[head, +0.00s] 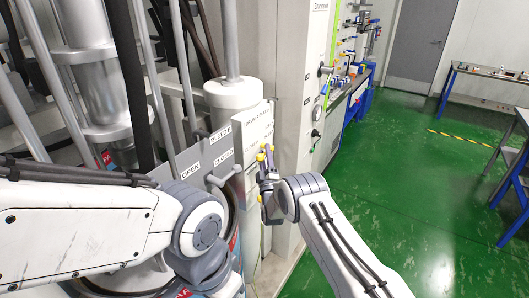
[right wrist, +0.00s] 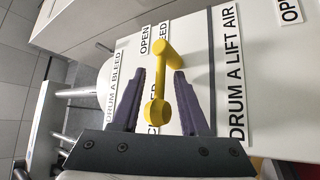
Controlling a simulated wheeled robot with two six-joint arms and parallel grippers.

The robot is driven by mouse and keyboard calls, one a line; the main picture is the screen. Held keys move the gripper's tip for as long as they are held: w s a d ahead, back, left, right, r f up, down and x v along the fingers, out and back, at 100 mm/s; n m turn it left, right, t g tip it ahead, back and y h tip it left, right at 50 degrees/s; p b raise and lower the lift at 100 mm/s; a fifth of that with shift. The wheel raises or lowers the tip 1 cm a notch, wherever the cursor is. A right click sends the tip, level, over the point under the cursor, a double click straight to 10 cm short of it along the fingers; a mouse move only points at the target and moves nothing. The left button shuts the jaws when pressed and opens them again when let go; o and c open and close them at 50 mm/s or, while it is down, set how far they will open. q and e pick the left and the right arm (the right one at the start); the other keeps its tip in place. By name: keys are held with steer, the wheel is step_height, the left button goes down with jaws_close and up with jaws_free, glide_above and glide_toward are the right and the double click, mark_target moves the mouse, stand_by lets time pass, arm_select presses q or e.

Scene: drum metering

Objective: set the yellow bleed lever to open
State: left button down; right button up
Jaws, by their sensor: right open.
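The yellow bleed lever (right wrist: 171,59) stands out from a white panel (right wrist: 222,20) in the right wrist view. It has a round knob at its near end. Its sign reads DRUM A BLEED, with OPEN above and a partly hidden CLOSED below. My right gripper (right wrist: 160,95) is open, its purple fingers on either side of the lever; contact cannot be told. In the head view the lever (head: 262,156) is small and partly covered by my right gripper (head: 264,172). My left arm crosses the lower left, but its gripper does not show.
A grey lever (head: 214,181) sticks out left of the yellow one, near signs reading OPEN and CLOSED. A DRUM A LIFT AIR sign (right wrist: 235,80) is beside the yellow lever. Pipes and hoses crowd the left. The green floor (head: 400,190) at right is largely clear.

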steer(key=shift+w, duration=0.1)
jaws_close()
steer(key=shift+a+r, duration=0.1)
steer(key=shift+a, duration=0.05)
stand_by(1.3)
